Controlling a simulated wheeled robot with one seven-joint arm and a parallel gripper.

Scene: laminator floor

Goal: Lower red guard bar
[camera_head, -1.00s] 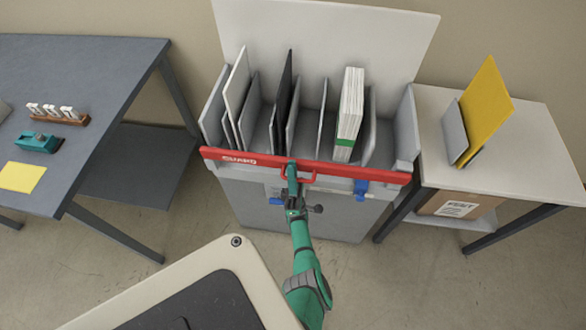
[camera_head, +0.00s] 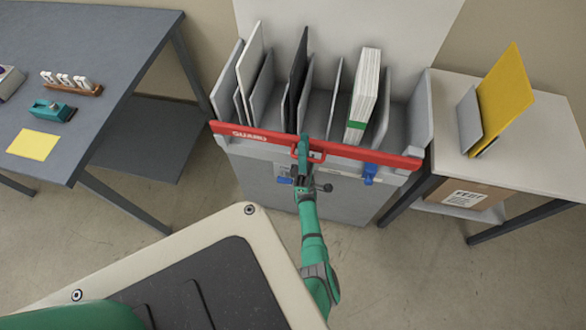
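The red guard bar (camera_head: 375,153) runs across the front top edge of the grey slotted bin (camera_head: 423,110), with white lettering at its left end. It has a small red handle near its middle. My green gripper (camera_head: 303,146) is at that handle, overlapping the bar in the picture. The fingers are too small and too covered to show whether they are closed around the handle. Blue clips (camera_head: 369,173) sit on the bin's front below the bar.
Boards and a white stack with a green band (camera_head: 362,95) stand in the bin's slots. A grey table (camera_head: 110,60) is at left. A pale table (camera_head: 535,125) at right holds a yellow panel (camera_head: 503,92). A box (camera_head: 465,194) sits on its lower shelf.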

